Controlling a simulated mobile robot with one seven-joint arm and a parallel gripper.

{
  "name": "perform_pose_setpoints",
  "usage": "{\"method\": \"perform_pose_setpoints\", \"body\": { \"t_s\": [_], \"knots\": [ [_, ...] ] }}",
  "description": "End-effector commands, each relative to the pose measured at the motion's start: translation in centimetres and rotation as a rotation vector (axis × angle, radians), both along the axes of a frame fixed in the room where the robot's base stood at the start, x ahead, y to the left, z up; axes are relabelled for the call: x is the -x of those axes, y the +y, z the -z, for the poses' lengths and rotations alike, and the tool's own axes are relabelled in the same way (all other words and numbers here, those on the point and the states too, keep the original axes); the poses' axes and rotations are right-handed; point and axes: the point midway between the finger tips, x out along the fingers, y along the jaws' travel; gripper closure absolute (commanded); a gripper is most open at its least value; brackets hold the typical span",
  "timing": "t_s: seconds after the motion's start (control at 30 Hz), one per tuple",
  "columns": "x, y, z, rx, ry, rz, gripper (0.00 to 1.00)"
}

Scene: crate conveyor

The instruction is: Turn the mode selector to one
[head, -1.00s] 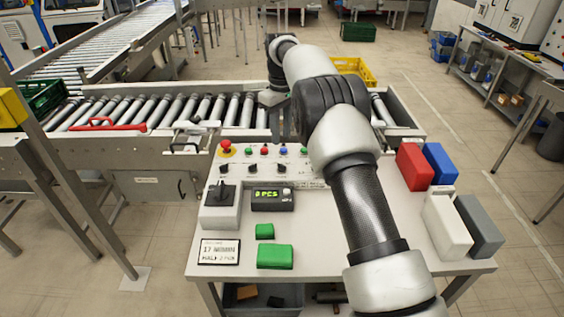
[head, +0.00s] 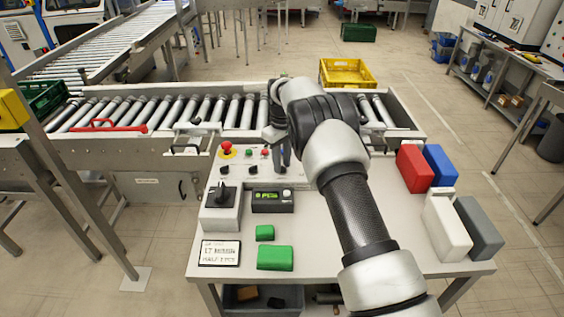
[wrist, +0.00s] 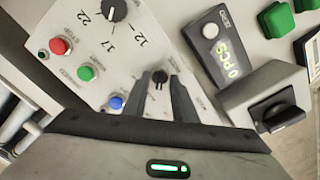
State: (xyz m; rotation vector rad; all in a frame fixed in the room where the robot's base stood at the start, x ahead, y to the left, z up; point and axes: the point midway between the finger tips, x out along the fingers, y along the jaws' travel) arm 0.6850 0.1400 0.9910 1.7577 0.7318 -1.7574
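The control panel (head: 240,182) stands on the grey table. It carries buttons and small black knobs, and I cannot read which knob is labelled as the mode selector. In the wrist view, a small black knob (wrist: 160,78) with a pale pointer mark shows between my fingertips. My gripper (wrist: 162,82) is open above the panel, a finger on each side of that knob in the picture; contact cannot be told. A larger black knob (wrist: 113,10) has marks 12, 17 and 22.
A grey box with a black rotary handle (wrist: 275,112) and a counter display (head: 272,200) stand beside the panel. A red emergency button (head: 227,148), green blocks (head: 275,258) and coloured bins (head: 415,166) are nearby. The roller conveyor (head: 210,112) runs behind.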

Motion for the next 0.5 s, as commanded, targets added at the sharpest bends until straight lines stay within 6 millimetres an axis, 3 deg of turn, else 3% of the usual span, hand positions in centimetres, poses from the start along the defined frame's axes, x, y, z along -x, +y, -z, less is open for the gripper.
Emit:
{"method": "perform_pose_setpoints", "body": {
  "t_s": [0.03, 0.13, 0.5],
  "knots": [
    [0.00, 0.00, -0.01, 0.000, 0.000, 0.000, 0.84],
    [0.00, 0.00, -0.01, 0.000, 0.000, 0.000, 1.00],
    [-0.01, 0.00, 0.01, 0.000, 0.000, 0.032, 1.00]
  ]
}}
